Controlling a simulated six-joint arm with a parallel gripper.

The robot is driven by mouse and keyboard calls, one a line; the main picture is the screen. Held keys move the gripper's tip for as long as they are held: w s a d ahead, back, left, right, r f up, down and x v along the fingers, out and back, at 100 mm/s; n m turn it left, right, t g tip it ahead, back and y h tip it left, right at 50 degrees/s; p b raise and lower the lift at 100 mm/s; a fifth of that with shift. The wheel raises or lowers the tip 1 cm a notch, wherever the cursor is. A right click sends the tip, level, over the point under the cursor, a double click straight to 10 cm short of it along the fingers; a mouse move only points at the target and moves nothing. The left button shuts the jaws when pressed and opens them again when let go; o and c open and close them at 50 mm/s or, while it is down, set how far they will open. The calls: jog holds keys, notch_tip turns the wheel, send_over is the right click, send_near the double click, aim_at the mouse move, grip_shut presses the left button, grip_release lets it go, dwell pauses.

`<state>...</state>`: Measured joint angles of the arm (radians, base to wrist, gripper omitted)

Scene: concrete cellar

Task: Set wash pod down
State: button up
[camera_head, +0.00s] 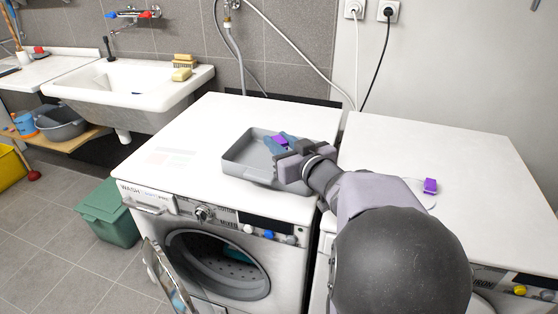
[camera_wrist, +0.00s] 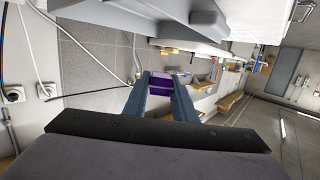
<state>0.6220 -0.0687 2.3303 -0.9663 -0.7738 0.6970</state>
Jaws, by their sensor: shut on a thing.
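My gripper (camera_head: 277,145) is shut on a purple wash pod (camera_head: 281,139). The pod also shows between the two blue-grey fingers in the wrist view (camera_wrist: 160,83). In the head view, the gripper and pod appear over a shallow grey tray (camera_head: 240,154) on top of the left washing machine (camera_head: 178,132). I cannot tell whether the pod touches the tray floor. The arm hides the tray's right side. A second purple pod (camera_head: 430,186) sits on a round white disc (camera_head: 417,194) on the right machine.
The right machine's white top (camera_head: 400,145) is mostly clear behind my arm. The left machine's door (camera_head: 165,277) stands open at the front. A sink (camera_head: 125,82) with a sponge, a green bin (camera_head: 108,212) and a grey basin (camera_head: 60,123) are at the left.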

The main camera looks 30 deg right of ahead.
jog(key=shift+f+b, duration=0.9)
jog(key=shift+f, duration=1.55)
jog(key=shift+f, duration=0.15)
jog(key=shift+f+b, duration=0.35)
jog(key=shift+f, duration=0.1)
jog(key=o, duration=1)
